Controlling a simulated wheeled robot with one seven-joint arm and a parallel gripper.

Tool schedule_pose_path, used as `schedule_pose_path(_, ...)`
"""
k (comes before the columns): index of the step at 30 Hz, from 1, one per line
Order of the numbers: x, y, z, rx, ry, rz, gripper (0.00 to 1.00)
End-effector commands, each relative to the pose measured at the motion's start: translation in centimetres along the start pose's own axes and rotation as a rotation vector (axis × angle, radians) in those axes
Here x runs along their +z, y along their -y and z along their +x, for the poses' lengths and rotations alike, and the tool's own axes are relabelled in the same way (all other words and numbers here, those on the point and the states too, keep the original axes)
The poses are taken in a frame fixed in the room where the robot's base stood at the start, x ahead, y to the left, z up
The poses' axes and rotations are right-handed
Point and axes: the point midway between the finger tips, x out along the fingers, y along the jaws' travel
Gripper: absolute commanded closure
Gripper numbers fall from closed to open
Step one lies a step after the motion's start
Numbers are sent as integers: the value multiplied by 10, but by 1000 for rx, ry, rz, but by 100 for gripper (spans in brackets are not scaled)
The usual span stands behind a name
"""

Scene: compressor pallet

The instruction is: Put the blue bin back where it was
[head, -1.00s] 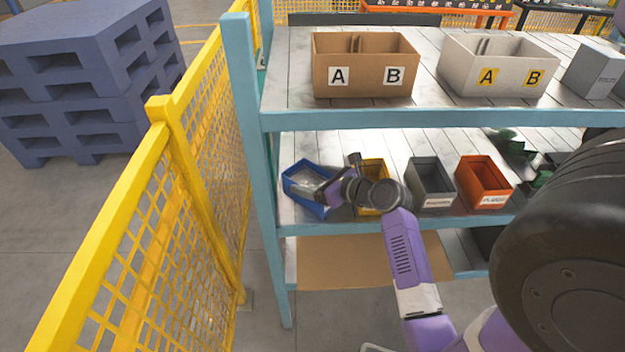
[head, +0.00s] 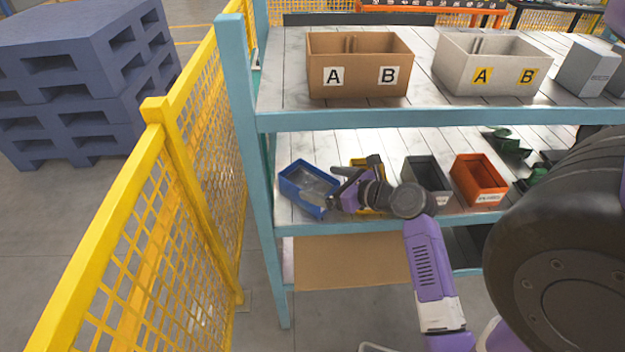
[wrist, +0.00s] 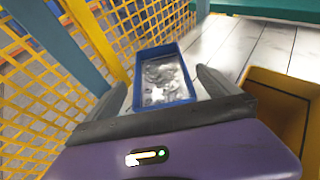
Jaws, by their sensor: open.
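The blue bin (head: 309,187) sits at the left end of the middle shelf, turned askew, close to the blue-green post. Grey-white contents show inside it in the wrist view (wrist: 162,80). My gripper (head: 322,188) is open and just right of the bin in the head view. In the wrist view my two open fingers (wrist: 168,92) point toward the bin, one to each side of its near end. They appear apart from its walls. The yellow bin (head: 366,163) stands to the right, mostly hidden behind my gripper and wrist; its edge also shows in the wrist view (wrist: 285,98).
A grey bin (head: 428,178) and an orange bin (head: 479,180) stand farther right on the middle shelf (head: 300,222). The upper shelf (head: 440,118) passes above. A blue-green post (head: 250,150) and yellow mesh fence (head: 190,200) bound the left side.

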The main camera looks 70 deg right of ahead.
Motion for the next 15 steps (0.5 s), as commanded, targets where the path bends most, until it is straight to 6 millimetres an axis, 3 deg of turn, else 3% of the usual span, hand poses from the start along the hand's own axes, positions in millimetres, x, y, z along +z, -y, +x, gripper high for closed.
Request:
schedule_pose_path(6, 0, 0, -41, -1, -1, -1, 0)
schedule_pose_path(15, 0, 0, -62, 0, -1, -3, 0)
